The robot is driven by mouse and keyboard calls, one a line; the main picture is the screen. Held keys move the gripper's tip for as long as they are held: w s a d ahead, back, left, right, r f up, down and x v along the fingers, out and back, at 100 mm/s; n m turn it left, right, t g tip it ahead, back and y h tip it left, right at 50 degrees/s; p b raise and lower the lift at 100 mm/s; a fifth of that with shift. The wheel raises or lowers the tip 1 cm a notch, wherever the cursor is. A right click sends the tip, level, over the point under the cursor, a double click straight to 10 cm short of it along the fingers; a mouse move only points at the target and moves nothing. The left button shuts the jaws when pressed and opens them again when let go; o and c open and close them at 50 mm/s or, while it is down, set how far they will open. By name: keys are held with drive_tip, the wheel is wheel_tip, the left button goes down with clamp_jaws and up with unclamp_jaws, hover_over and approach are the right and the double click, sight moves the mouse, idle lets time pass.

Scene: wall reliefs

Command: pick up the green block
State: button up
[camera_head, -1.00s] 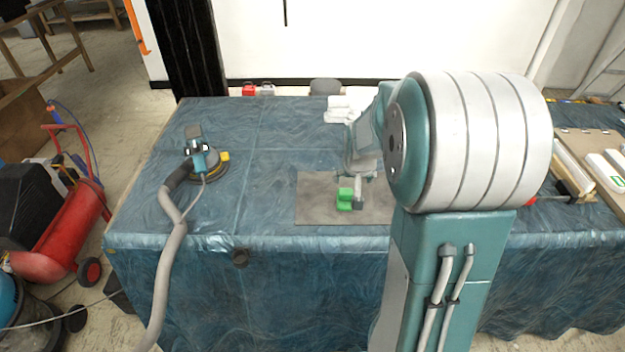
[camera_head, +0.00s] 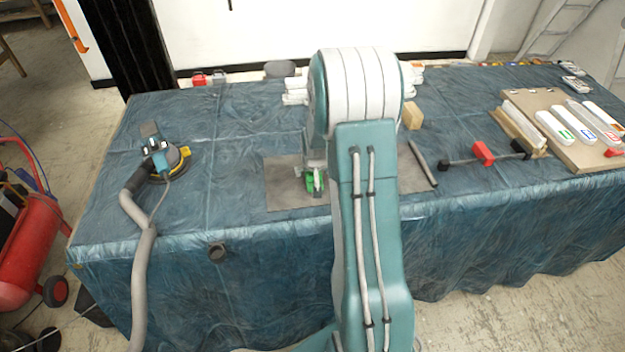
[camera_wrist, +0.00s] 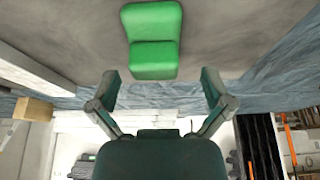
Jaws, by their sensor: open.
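The green block (camera_wrist: 153,42) lies on the grey mat (camera_wrist: 60,28) and has a stepped, two-level shape in the wrist view. My gripper (camera_wrist: 163,88) is open and empty, with its two fingers spread wide. The block shows beyond the fingertips, centred between them and apart from both. In the head view the green block (camera_head: 310,183) is partly covered by my gripper (camera_head: 316,182), which is over it above the grey mat (camera_head: 283,192). My arm hides part of the mat.
A sander (camera_head: 168,160) with a grey hose (camera_head: 145,240) stands on the left of the covered table (camera_head: 235,125). A wooden block (camera_head: 413,117), a red-and-black clamp (camera_head: 483,154) and a board with tools (camera_head: 570,125) are on the right. The table's left middle is clear.

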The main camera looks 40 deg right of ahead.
drive_tip(key=shift+w+d+f, duration=0.15)
drive_tip(key=shift+w+f, duration=0.05)
drive_tip(key=shift+f, duration=0.3)
drive_tip(key=shift+d+f, duration=0.15)
drive_tip(key=shift+d, duration=0.25)
drive_tip(key=shift+a, duration=0.3)
drive_tip(key=c, duration=1.2)
drive_tip(key=shift+d, duration=0.1)
drive_tip(key=shift+r, duration=0.4)
wheel_tip(320, 180, up, 3)
drive_tip(key=shift+f, duration=0.1)
drive_tip(key=s+a+r, duration=0.1)
drive_tip(key=s+r, duration=0.2)
drive_tip(key=s, duration=0.1)
drive_tip(key=s+r, duration=0.3)
drive_tip(key=s, duration=0.2)
drive_tip(key=s+a+r, duration=0.1)
drive_tip(key=s+r, duration=0.2)
drive_tip(key=s, duration=0.1)
drive_tip(key=shift+s+a+r, duration=0.25)
drive_tip(key=shift+s+a, duration=0.1)
drive_tip(key=shift+s, duration=0.05)
